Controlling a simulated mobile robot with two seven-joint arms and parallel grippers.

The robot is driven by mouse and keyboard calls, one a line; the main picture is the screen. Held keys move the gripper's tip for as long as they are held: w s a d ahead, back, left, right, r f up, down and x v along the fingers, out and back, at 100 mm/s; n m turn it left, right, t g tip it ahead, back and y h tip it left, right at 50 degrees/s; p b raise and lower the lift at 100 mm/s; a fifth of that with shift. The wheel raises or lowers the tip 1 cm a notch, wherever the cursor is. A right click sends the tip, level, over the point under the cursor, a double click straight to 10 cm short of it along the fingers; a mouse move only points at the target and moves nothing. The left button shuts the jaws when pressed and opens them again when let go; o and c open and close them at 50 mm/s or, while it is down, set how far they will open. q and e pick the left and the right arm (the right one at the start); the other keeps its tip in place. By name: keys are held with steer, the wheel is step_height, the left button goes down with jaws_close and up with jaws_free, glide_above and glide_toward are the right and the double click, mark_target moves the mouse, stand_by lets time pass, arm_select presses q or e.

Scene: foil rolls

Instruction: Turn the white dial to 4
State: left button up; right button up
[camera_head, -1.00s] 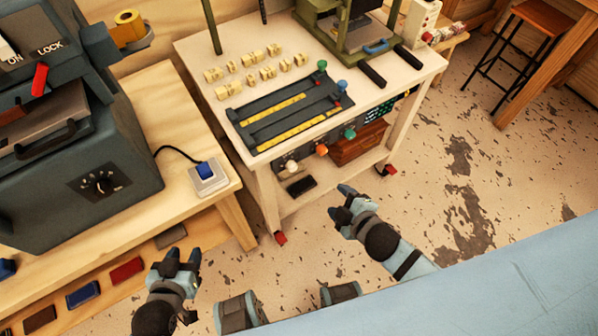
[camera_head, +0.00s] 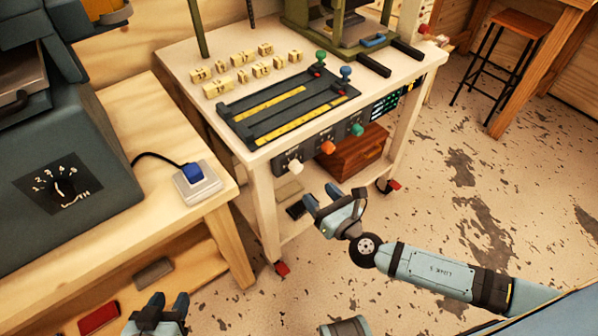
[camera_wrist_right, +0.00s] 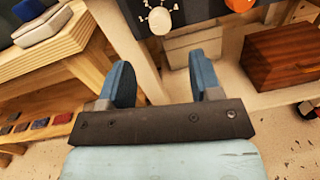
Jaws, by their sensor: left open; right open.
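The white dial (camera_head: 295,167) is on the dark front panel under the edge of the white table, left of an orange dial and a green dial. It also shows in the right wrist view (camera_wrist_right: 160,20), near the top, with pale marks around it; I cannot read its setting. My right gripper (camera_head: 320,198) is open and empty, in front of and below the white dial, apart from it. In the right wrist view its two blue fingers (camera_wrist_right: 162,82) are spread below the dial. My left gripper (camera_head: 170,302) is open and empty, low at the left, far from the panel.
The orange dial (camera_head: 328,147) and green dial (camera_head: 357,129) are close beside the white one. A table leg (camera_head: 264,215) stands left of my right gripper. A wooden box (camera_head: 352,152) sits on the lower shelf. A grey machine with a black dial (camera_head: 64,188) stands at left.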

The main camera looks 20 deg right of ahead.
mark_target(298, 171)
steer(key=x, duration=0.9)
steer(key=shift+w+a+f, duration=0.1)
steer(key=shift+w, duration=0.1)
steer(key=c, duration=0.9)
steer(key=shift+c, duration=0.2)
